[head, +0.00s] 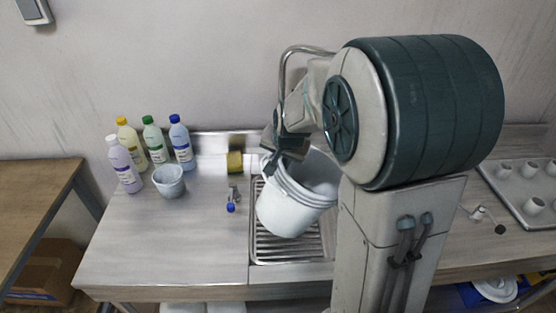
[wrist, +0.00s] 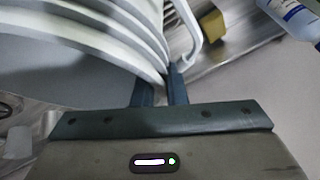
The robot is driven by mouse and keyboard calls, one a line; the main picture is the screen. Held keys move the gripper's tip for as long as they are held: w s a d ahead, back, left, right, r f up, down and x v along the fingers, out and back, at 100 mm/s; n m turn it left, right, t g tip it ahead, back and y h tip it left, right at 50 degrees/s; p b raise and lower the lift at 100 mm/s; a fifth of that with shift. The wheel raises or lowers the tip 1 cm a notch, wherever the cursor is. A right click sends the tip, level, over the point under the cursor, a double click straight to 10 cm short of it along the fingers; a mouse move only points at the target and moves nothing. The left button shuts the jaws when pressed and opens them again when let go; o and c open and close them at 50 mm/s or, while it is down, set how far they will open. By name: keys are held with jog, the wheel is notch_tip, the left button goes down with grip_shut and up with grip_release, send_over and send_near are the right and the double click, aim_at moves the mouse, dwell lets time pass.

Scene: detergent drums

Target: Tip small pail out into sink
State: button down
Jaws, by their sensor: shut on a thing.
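The white pail (head: 287,208) hangs tilted over the ribbed metal drainer (head: 291,251), its mouth leaning up and to the right. It also fills the upper left of the wrist view (wrist: 75,58), with its ridged rim and white handle (wrist: 190,38). My gripper (head: 272,163) is shut on the pail's rim at its upper left; in the wrist view the fingers (wrist: 160,84) meet the rim edge. Something pale shows inside the mouth, but I cannot tell what. The sink basin is not clearly visible; my arm and the pail hide that area. The curved metal tap (head: 300,50) rises behind.
Several capped bottles (head: 155,146) and a small light-blue tub (head: 168,181) stand on the left counter. A yellow sponge-like block (head: 235,163) and a small blue-tipped fitting (head: 231,206) lie nearer the pail. The front left counter is clear. A tray with white cups (head: 531,205) stands right.

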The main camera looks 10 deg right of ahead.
jog(key=shift+s+d+r+y+b, duration=0.15)
jog(key=shift+d+b, duration=0.2)
jog(key=shift+b, duration=0.5)
jog(key=shift+w+d+r+y+b, duration=0.15)
jog(key=shift+d+b, duration=0.2)
jog(key=shift+b, duration=0.45)
jog(key=s+d+m+t+y+b, duration=0.1)
jog(key=d+y+b, duration=0.3)
jog(key=d+b, duration=0.5)
jog(key=shift+s+d+r+m+b, duration=0.35)
jog(key=shift+s+b, duration=0.3)
jog(key=shift+b, duration=0.25)
jog(key=shift+s+d+r+t+y+b, duration=0.25)
jog(key=shift+s+t+y+b, duration=0.2)
jog(key=shift+b, duration=0.25)
jog(key=shift+d+f, duration=0.1)
jog(key=shift+f, duration=0.05)
jog(key=shift+s+d+f+m+y+b, duration=0.1)
jog(key=shift+d+m+y+b, duration=0.15)
jog(key=shift+d+y+b, duration=0.2)
jog(key=shift+s+d, duration=0.1)
jog(key=shift+d, duration=0.1)
